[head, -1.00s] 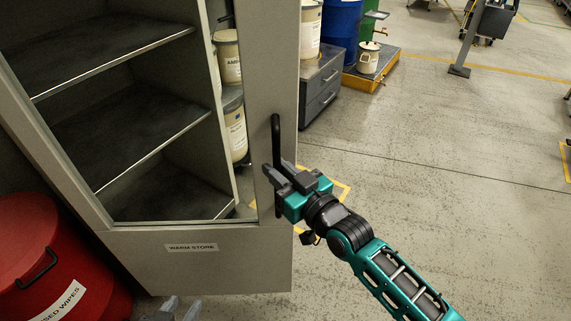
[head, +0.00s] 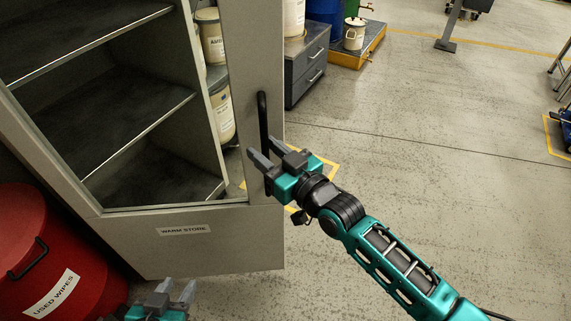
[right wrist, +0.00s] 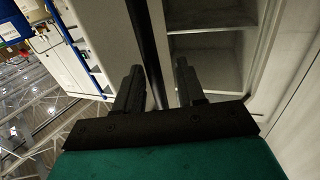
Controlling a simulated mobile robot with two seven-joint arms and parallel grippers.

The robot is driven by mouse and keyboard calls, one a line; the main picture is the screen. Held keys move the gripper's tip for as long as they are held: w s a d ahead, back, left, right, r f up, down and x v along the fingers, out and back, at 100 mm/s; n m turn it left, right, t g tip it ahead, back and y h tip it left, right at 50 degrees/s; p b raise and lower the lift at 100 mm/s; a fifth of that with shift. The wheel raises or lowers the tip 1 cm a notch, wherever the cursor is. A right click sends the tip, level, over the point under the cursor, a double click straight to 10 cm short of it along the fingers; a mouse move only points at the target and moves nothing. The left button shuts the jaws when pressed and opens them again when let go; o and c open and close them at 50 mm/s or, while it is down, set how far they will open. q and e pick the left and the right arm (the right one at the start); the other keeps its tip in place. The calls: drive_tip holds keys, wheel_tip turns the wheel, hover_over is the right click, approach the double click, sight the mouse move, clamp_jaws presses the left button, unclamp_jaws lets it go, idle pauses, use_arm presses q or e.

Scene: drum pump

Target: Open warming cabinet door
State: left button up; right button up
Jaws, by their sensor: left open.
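My right gripper (head: 267,150) is open at the handle's lower part. In the right wrist view the handle (right wrist: 147,50) runs between the two spread fingers (right wrist: 158,72); whether either touches it I cannot tell. My left gripper (head: 176,291) is open and empty at the bottom edge, low before the door.
A red "USED WIPES" drum (head: 40,235) stands left of the door. Labelled tins (head: 221,112) show through the window beyond the side wall. A grey drawer unit (head: 307,65) and a yellow-edged platform (head: 362,50) stand behind. The floor (head: 430,150) to the right is clear.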

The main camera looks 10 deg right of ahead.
drive_tip(key=v, duration=1.2)
drive_tip(key=shift+p, duration=0.3)
drive_tip(key=shift+a, duration=0.1)
